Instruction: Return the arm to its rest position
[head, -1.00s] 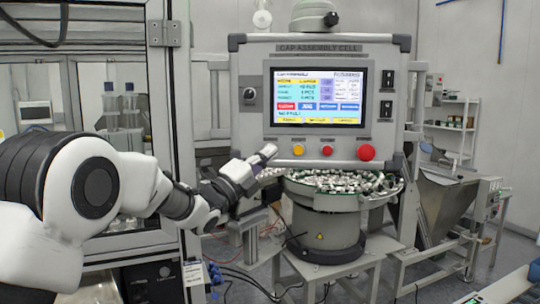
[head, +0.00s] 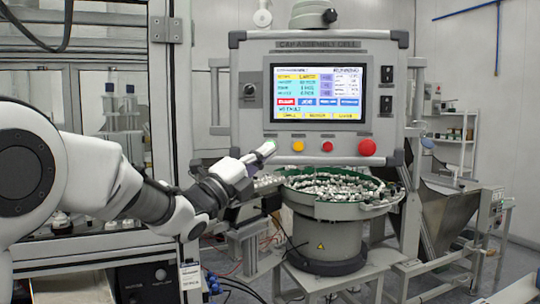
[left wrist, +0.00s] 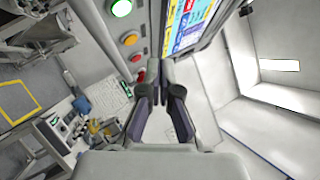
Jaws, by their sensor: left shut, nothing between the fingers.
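My left arm (head: 130,190) comes in from the left, and my left gripper (head: 258,157) points up and right at the lower left of the control panel (head: 250,128). Its fingers are shut and empty. In the left wrist view the fingertips (left wrist: 159,73) meet in the middle, with the panel's row of buttons beside and beyond them. A lit green button (left wrist: 121,8) shows there; in the head view it is largely hidden by the fingertips. Whether the fingers touch the panel cannot be told. My right gripper is in neither view.
The panel has a yellow button (head: 298,146), a small red button (head: 327,146) and a big red button (head: 367,147) below its screen (head: 315,93). A feeder bowl (head: 340,208) full of caps stands below. A framed glass cabinet (head: 165,110) is at left, close to the arm.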

